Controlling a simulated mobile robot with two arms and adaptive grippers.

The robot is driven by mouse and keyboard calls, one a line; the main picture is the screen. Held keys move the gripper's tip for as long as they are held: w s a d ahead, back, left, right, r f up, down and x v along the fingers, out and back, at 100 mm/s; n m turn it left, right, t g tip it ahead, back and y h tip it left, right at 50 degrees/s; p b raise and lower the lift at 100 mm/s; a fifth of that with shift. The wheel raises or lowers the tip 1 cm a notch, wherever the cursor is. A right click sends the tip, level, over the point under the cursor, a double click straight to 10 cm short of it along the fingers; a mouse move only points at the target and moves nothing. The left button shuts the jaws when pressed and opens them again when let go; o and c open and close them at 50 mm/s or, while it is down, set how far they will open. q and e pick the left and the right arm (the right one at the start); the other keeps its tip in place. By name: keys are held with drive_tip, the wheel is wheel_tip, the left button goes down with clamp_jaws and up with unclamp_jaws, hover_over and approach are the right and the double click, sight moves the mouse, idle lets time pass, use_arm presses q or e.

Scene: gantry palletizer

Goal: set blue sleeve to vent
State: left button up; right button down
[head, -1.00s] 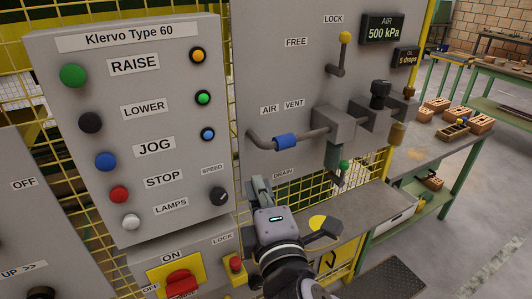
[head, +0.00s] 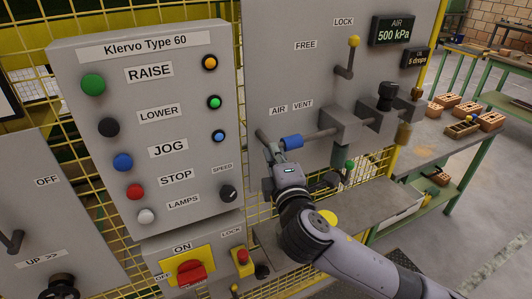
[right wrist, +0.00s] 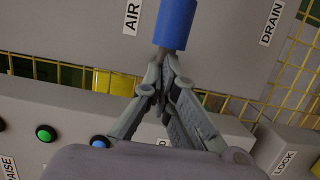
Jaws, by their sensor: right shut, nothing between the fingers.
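The blue sleeve (head: 292,142) sits around the grey bent pipe (head: 322,133) on the right panel, below the AIR label (head: 278,110) and the VENT label (head: 303,103). My right gripper (head: 272,149) is shut and empty, at the left end of the sleeve. In the right wrist view the sleeve (right wrist: 175,24) shows at the top, and my shut fingertips (right wrist: 163,72) are just below its end, by the pipe. I cannot tell whether they touch it. The fingers hide part of the pipe's left end in the head view. My left gripper is not in view.
The button panel (head: 205,120) stands close on the left. A lever (head: 348,62) and a grey valve block (head: 341,124) are near the pipe. A grey shelf (head: 365,207) lies below, and a bench with bricks (head: 462,128) stands to the right.

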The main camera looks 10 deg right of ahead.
sight(290, 148)
drive_tip(key=shift+w+a, duration=0.1)
drive_tip(key=d, duration=0.2)
drive_tip(key=w+d, duration=0.1)
drive_tip(key=d, duration=0.1)
drive_tip(key=shift+w+d, duration=0.1)
drive_tip(key=shift+w, duration=0.05)
idle(0.4)
